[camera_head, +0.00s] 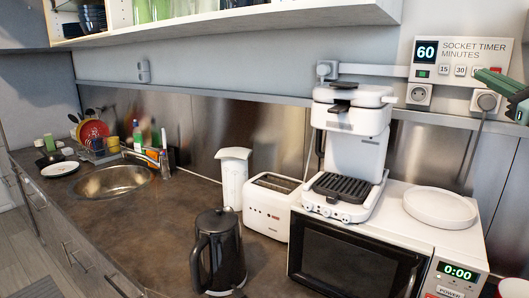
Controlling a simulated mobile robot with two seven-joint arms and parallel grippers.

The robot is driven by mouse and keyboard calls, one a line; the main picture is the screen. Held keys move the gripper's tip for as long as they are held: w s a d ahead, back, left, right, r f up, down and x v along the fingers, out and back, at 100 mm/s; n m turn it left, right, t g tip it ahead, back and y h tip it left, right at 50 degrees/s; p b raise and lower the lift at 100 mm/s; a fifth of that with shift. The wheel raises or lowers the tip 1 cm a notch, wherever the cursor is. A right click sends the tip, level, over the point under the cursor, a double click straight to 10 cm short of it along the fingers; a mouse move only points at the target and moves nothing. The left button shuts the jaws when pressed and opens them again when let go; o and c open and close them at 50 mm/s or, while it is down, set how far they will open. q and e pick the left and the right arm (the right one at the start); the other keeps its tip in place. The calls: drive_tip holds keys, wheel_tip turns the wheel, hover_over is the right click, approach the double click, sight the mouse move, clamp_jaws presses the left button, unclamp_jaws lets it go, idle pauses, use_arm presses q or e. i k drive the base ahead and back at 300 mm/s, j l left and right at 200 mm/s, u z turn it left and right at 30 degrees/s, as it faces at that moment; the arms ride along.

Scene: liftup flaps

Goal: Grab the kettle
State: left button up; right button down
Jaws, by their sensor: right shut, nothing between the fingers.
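The kettle (219,250) is black and shiny, and stands upright on the dark countertop at the bottom middle. Its handle is on its left side. My right gripper (484,78) comes in at the right edge, in front of the socket timer panel. Its green fingers are shut with nothing between them. It is far to the right of the kettle and higher in the picture, not touching it. My left gripper is not in view.
A white toaster (271,206) and a white canister (234,178) stand behind the kettle. A microwave (352,262) to its right carries a white coffee machine (352,140) and a white plate (440,207). Bare countertop (150,225) lies left of the kettle, towards the sink (113,181).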

sight(217, 262)
drive_tip(key=k+j, duration=0.65)
drive_tip(key=j, duration=0.15)
